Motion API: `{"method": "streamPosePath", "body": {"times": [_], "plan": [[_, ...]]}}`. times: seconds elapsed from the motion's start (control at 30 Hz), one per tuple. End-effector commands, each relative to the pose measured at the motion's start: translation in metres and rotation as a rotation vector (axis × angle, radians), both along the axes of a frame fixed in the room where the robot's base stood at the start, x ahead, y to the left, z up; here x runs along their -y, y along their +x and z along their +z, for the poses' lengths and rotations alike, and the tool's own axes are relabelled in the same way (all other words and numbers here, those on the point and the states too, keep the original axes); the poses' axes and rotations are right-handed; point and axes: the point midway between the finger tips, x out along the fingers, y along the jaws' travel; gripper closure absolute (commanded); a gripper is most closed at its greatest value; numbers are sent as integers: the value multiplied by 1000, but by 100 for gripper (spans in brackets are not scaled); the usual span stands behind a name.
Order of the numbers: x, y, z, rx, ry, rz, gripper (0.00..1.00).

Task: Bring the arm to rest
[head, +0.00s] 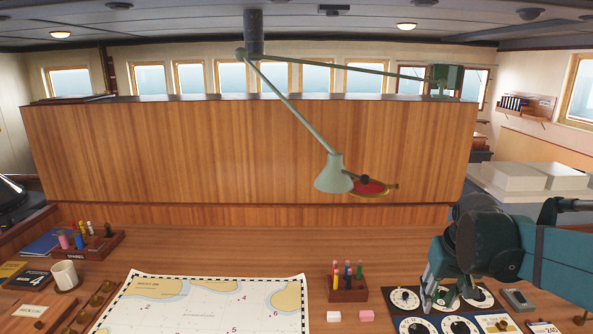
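My gripper (441,295) is at the lower right, at the end of my dark teal arm, which comes in from the right edge. It points down over the panel of round dials (410,325) on the desk. Its body hides part of the panel. Its fingers are seen side-on and small, so I cannot tell whether they are open or shut. I see no object held in it, and I cannot tell its exact height above the panel.
A pen holder (347,294), white eraser (333,316) and pink eraser (367,316) are left of my gripper. A chart (205,305) covers the desk's middle. A mug (65,275) stands at left. A lamp (334,175) hangs above. Bare desk (250,248) lies behind the chart.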

Motion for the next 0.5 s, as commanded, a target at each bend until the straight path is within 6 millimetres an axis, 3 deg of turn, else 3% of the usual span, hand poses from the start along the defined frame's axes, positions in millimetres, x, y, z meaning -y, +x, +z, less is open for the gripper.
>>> {"method": "streamPosePath", "body": {"times": [0.5], "plan": [[-64, -58, 2, 129, -12, 54, 71]]}}
